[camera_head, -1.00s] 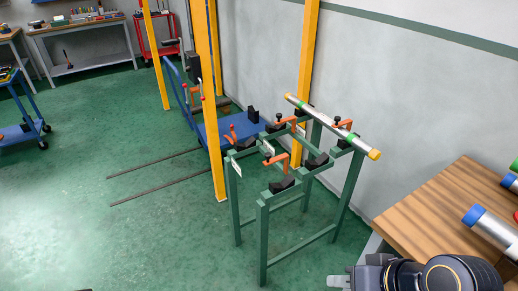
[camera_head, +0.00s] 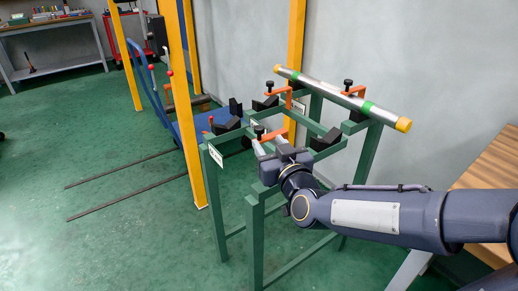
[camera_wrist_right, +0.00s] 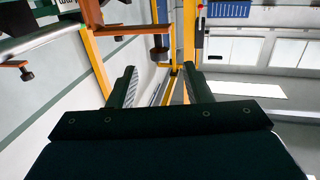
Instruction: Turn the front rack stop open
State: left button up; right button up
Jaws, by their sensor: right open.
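The green pipe rack (camera_head: 254,235) stands in the middle of the head view. Its front stop, an orange bracket (camera_head: 273,135) with a black knob, is on the near side, partly hidden by my right gripper. My right gripper (camera_head: 268,147) is open and empty, its fingers just below and beside this stop; I cannot tell whether they touch it. In the right wrist view the open fingers (camera_wrist_right: 162,78) have nothing between them, and an orange bracket (camera_wrist_right: 130,30) with a dark knob shows beyond them. My left gripper is not in view.
A silver pipe (camera_head: 340,96) with green bands and an orange end cap lies along the rack's back side, beside two more orange stops. A yellow post (camera_head: 190,120) and blue cart (camera_head: 185,125) stand behind. A wooden bench (camera_head: 490,175) is at right.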

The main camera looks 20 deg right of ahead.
aim_at(261, 132)
jog(key=shift+w, duration=0.45)
jog(key=w, duration=0.4)
jog(key=w+b, duration=0.1)
jog(key=w, duration=0.2)
jog(key=shift+a+r, duration=0.1)
jog(key=shift+a, duration=0.2)
jog(key=shift+s, duration=0.1)
jog(key=shift+c, duration=0.3)
grip_shut()
